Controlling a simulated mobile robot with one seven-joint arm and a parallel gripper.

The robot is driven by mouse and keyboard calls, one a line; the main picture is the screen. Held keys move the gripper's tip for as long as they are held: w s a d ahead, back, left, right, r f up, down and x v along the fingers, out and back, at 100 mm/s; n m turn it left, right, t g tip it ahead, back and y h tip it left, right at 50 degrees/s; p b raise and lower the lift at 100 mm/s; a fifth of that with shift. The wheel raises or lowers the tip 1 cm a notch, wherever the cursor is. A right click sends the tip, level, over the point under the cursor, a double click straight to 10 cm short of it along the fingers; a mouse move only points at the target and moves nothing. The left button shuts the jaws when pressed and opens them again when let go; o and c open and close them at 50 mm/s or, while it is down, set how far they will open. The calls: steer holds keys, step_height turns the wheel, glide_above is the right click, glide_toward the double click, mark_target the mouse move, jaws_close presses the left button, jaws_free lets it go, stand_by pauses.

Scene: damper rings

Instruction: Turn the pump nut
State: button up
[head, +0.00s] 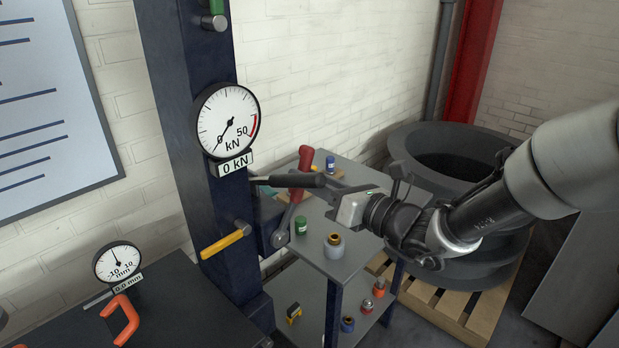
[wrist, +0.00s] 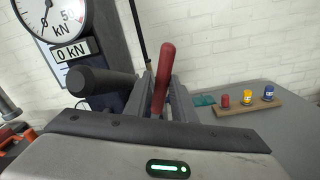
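The dark blue pump block (head: 266,222) is on the column. A grey crank arm with a red grip (head: 305,158) rises from its round grey hub (head: 280,238). A black-handled lever (head: 300,180) crosses in front of the crank. I cannot pick out the nut for certain. My gripper (head: 328,192) comes in from the right, close to the crank. In the wrist view the red grip (wrist: 165,72) lines up between the grey fingers of my gripper (wrist: 162,95). I cannot tell whether they touch it. The black handle (wrist: 100,82) is just left of the fingers.
The force gauge (head: 228,120) reads near zero. A yellow handle (head: 225,243) juts from the column. The grey cart (head: 310,255) below my gripper holds a green can (head: 301,225) and a grey, yellow-topped bottle (head: 334,246). Large dark rings (head: 400,140) stand on a pallet at right.

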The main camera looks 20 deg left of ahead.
steer(key=w+m+p, duration=0.1)
steer(key=w+d+f+m+p, duration=0.1)
steer(key=w+f+m+p, duration=0.1)
steer(key=shift+w+d+f+p, duration=0.1)
steer(key=shift+w+d+p, duration=0.15)
steer(key=shift+w+p, duration=0.1)
stand_by(0.3)
steer(key=w+f+m+p, duration=0.1)
steer(key=m, duration=0.1)
steer(key=w+d+f+m+p, duration=0.1)
steer(key=w+f+p, duration=0.1)
steer(key=shift+d+f+m, duration=0.1)
steer(key=shift+d+m, duration=0.05)
steer(key=shift+m, duration=0.25)
